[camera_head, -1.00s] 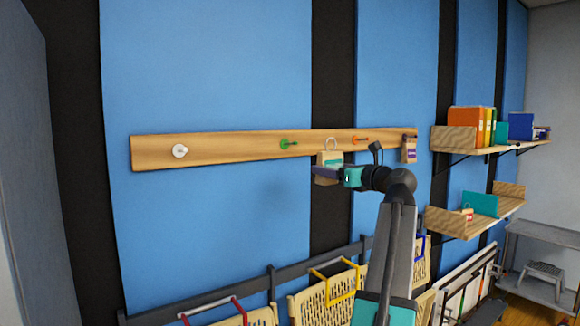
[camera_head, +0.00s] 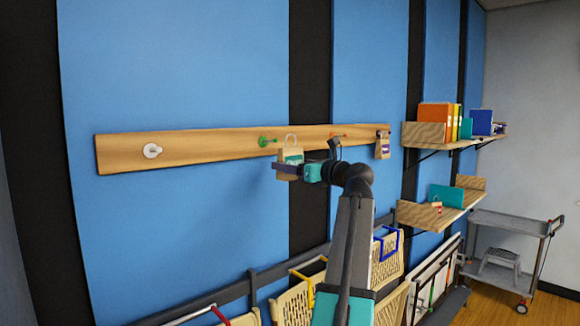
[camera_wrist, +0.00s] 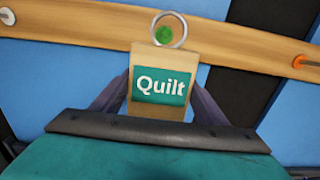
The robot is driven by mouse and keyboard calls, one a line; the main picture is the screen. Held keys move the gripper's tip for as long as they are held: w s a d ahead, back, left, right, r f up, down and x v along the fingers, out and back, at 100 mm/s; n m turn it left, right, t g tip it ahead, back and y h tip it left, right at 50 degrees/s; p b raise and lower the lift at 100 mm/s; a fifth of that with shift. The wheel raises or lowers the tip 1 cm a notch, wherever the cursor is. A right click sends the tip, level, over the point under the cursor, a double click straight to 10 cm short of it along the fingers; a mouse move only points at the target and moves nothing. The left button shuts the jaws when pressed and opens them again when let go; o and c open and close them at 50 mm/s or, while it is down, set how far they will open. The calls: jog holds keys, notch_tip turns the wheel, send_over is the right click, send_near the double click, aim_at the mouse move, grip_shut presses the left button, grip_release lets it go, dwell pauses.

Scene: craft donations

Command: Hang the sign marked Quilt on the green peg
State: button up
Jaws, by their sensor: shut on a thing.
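The Quilt sign (camera_head: 290,156) is a tan tag with a teal label and a ring on top. My gripper (camera_head: 288,171) is shut on its lower part and holds it upright in front of the wall rail. The wrist view shows the sign (camera_wrist: 158,84) facing me, with the word Quilt readable. The green peg (camera_head: 266,141) is on the rail, just left of the sign's ring in the head view. In the wrist view the green peg (camera_wrist: 164,35) appears inside the ring. In the head view the ring seems a little short of the peg tip.
The wooden rail (camera_head: 215,146) also has a white peg (camera_head: 152,150), an orange peg (camera_head: 337,134) and another hanging sign (camera_head: 383,148) at its right end. Shelves (camera_head: 455,142) stand further right. Baskets (camera_head: 292,303) hang below.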

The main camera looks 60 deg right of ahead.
jog(key=shift+w+d, duration=0.1)
jog(key=shift+w, duration=0.05)
jog(key=shift+f+x, duration=0.3)
jog(key=shift+x, duration=1.4)
jog(key=shift+f+x, duration=0.25)
jog(key=shift+x, duration=1.5)
jog(key=shift+f+x, duration=0.3)
jog(key=shift+x, duration=1.4)
jog(key=o, duration=1.1)
jog(key=shift+f, duration=0.1)
